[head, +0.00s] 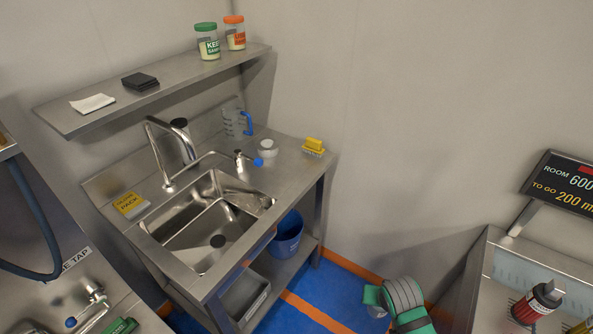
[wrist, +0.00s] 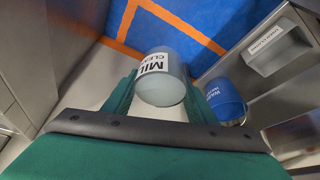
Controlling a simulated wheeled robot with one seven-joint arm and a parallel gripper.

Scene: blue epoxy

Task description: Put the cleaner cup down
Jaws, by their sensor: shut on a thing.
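The cleaner cup (wrist: 163,80) is a grey, rounded cup with a white label whose visible letters read "MIL" and "CLEA". My gripper (wrist: 158,92) is shut on it in the wrist view, with one green finger on each side. In the head view my gripper (head: 374,297) is at the bottom, right of the sink unit and in front of the wall. A small grey part of the cup (head: 377,311) shows under it. The cup is over the blue floor in the picture, and its exact height cannot be told.

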